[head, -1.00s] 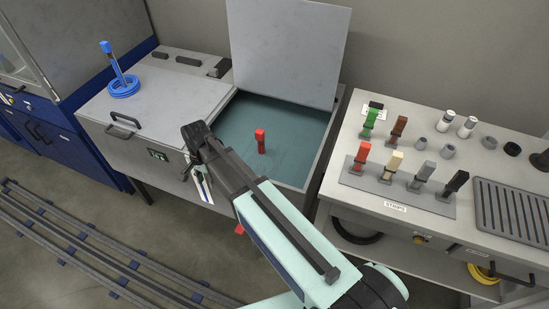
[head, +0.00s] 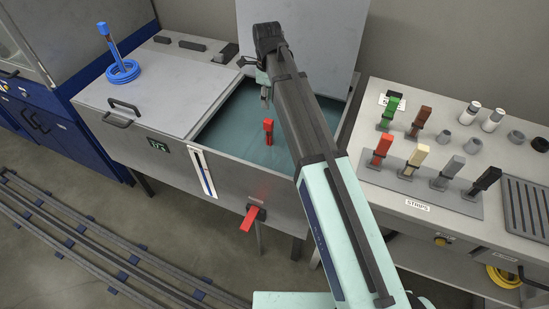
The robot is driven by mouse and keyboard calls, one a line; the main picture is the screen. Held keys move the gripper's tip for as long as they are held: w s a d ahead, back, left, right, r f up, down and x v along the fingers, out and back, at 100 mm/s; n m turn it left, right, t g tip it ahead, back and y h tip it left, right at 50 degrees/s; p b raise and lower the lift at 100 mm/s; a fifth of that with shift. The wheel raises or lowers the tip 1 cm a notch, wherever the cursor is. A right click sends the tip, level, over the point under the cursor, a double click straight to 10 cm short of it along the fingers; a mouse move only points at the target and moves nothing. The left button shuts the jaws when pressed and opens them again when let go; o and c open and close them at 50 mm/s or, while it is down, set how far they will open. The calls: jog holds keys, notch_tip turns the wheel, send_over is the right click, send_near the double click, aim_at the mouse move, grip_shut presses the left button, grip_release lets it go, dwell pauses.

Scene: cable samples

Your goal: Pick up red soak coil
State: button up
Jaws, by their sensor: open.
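A red upright handle (head: 268,126) stands up out of the blue-green liquid in the open tank (head: 233,128); I take it for the red soak coil's top, and any coil below is not visible. My gripper (head: 265,95) is over the tank, open and empty, pointing down. In the picture its fingers are just above the red handle, apart from it. My arm hides the tank's right side.
A lid (head: 150,90) covers the tank's left part, with a blue coil (head: 122,72) on it. Another lid (head: 300,40) stands raised behind. A red lever (head: 250,218) juts from the tank's front. The right bench (head: 400,205) holds several coloured handles, including a red one (head: 381,150).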

aim_at(269, 120)
notch_tip(269, 120, down, 10)
jog(key=shift+f+p, duration=0.25)
jog(key=shift+p, duration=0.95)
jog(key=shift+s+a+f+p, duration=0.1)
jog(key=shift+f+p, duration=0.45)
jog(key=shift+f, duration=0.8)
jog(key=shift+s+f+p, duration=0.1)
jog(key=shift+f+p, duration=0.45)
jog(key=shift+f, duration=0.8)
jog(key=shift+c, duration=0.4)
grip_shut()
